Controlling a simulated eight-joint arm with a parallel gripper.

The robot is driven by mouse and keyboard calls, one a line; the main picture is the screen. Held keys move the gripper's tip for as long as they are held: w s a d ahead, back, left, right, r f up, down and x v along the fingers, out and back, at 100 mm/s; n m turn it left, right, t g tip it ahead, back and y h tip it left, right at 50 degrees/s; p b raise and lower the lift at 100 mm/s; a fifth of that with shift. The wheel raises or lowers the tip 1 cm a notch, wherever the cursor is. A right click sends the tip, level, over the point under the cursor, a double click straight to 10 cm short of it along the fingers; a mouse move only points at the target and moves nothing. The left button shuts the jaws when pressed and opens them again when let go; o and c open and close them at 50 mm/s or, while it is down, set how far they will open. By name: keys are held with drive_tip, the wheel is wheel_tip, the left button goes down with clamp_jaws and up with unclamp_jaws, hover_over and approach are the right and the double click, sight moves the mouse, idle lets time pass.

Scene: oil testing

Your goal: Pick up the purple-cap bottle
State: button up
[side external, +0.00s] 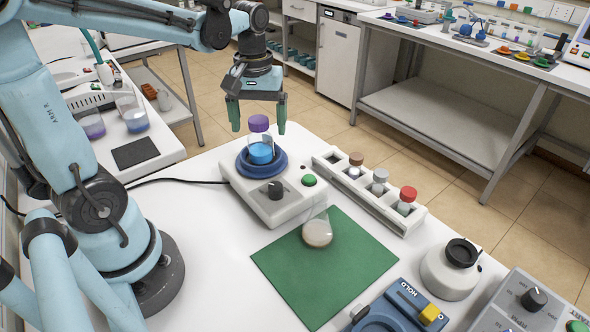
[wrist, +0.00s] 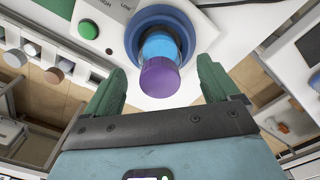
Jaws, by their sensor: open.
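The purple-cap bottle (side external: 261,141) stands upright on the blue round plate (side external: 244,166) of a white stirrer-like device. It is clear, with blue liquid inside. In the wrist view its purple cap (wrist: 160,77) shows between and just beyond the fingertips. My gripper (side external: 258,127) has green fingers and is open and empty. In the side view the fingers appear on either side of the cap, pointing down, with the palm above it. In the wrist view my gripper (wrist: 158,83) shows a gap between each finger and the cap. I cannot tell the exact depth between them.
The white device (side external: 278,211) has a black knob and a green button. A white rack (side external: 372,190) with brown, grey and red capped vials stands to its right. A flask (side external: 317,232) stands on the green mat (side external: 335,275) in front. A blue device (side external: 400,312) sits nearer the camera.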

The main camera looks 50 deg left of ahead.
drive_tip(key=shift+f, duration=1.2)
drive_tip(key=c, duration=1.3)
drive_tip(key=shift+o, duration=0.2)
